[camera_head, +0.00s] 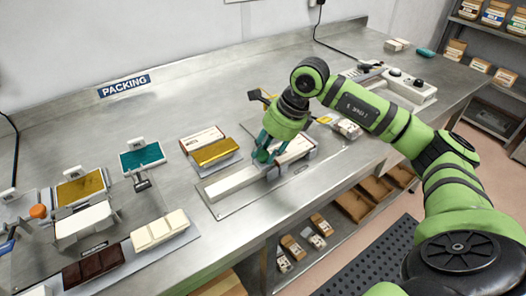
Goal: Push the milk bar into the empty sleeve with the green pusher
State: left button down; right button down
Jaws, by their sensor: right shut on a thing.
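My right gripper (266,154) is low over a long white channel (229,183) on the steel bench. It is shut on a teal-green piece, which I take to be the green pusher; the fingers hide most of it. A pale sleeve (297,147) lies at the channel's right end, just beyond the gripper. I cannot make out the milk bar; the gripper hides that part of the channel. Whether the pusher touches anything in the channel cannot be told. My left gripper is not in view.
At the left are a dark bar (94,267), a cream bar (159,231) and stands with gold and teal sheets. A gold-wrapped pack (216,151) lies behind the channel. A grey machine (404,88) stands at the right. The back of the bench is mostly clear.

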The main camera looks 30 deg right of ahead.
jog(key=shift+w+d+r, duration=0.2)
jog(key=shift+r, duration=0.15)
jog(key=c, duration=0.9)
grip_release()
jog(key=shift+f, duration=0.15)
jog(key=v, duration=1.2)
jog(key=shift+s, duration=0.1)
